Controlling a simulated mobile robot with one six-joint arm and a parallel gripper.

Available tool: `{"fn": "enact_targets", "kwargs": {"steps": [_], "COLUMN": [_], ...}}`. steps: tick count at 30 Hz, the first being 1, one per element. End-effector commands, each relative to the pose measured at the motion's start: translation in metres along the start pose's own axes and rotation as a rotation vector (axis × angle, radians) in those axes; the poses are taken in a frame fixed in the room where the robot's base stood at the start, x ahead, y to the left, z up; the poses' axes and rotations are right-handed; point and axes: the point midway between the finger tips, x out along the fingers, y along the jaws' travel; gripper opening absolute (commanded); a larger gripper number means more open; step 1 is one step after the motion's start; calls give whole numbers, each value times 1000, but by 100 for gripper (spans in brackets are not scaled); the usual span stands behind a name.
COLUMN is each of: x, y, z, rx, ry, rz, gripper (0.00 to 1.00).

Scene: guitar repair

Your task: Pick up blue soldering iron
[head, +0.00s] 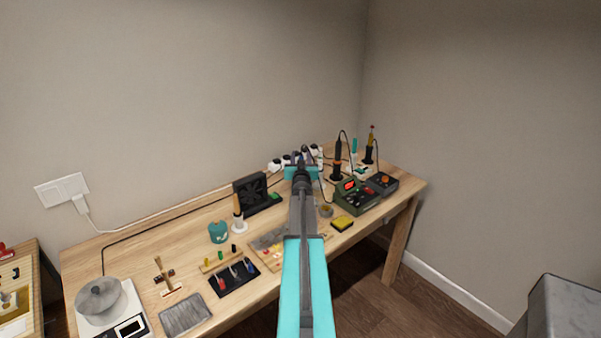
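A teal-blue handle (354,146), which looks like the blue soldering iron, stands upright at the back right of the wooden workbench (395,190). It is between a black iron in a stand (337,158) and a red-tipped iron in a stand (370,145). Its lower part is small and partly hidden. My arm reaches up the middle of the head view, and my gripper (302,172) is over the back of the bench, left of these irons in the picture. The fingers are hidden or too small to tell whether they are open or shut.
A green soldering station (355,197) and a dark unit (382,183) stand in front of the irons. A yellow sponge (342,223), a black fan (250,192), an upright wooden-handled tool (238,215) and a black tool tray (234,279) are also on the bench. Cables run along the back.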

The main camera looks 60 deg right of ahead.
Motion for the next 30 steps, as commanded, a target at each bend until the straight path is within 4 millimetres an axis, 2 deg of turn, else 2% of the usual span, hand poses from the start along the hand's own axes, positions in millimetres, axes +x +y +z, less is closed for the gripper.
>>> {"fn": "enact_targets", "kwargs": {"steps": [5,12,23,30], "x": [0,0,0,0], "y": [0,0,1,1], "z": [0,0,-2,-15], "rx": [0,0,0,0], "ry": [0,0,1,2], "rz": [0,1,1,1], "gripper": [38,0,0,0]}}
